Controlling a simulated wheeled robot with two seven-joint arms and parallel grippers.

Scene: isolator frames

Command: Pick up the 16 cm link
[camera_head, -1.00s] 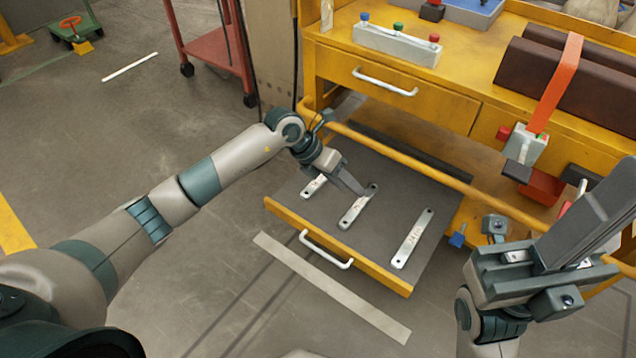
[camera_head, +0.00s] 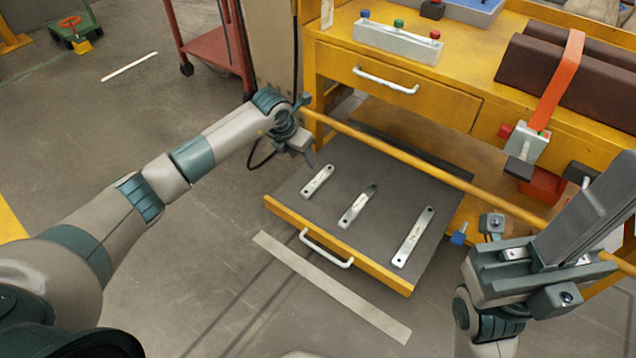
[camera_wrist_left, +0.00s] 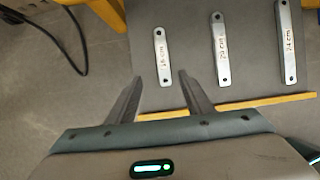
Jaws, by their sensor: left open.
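The 16 cm link (camera_head: 318,181) is a short flat silver bar with a hole near each end, lying leftmost in the open drawer. My left gripper (camera_head: 310,158) is just beyond the link's far end in the head view. In the left wrist view its open fingers (camera_wrist_left: 161,76) appear on either side of the link's lower end, holding nothing; the height gap is unclear. My right gripper (camera_head: 560,250) is at the lower right, its jaw state unclear.
The middle link (camera_head: 356,208) and the longer 24 cm link (camera_head: 412,238) lie to the right in the drawer (camera_head: 340,246). A yellow rail (camera_head: 420,165) runs along the workbench (camera_head: 440,105) above the drawer. A red cart (camera_head: 210,50) stands behind left.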

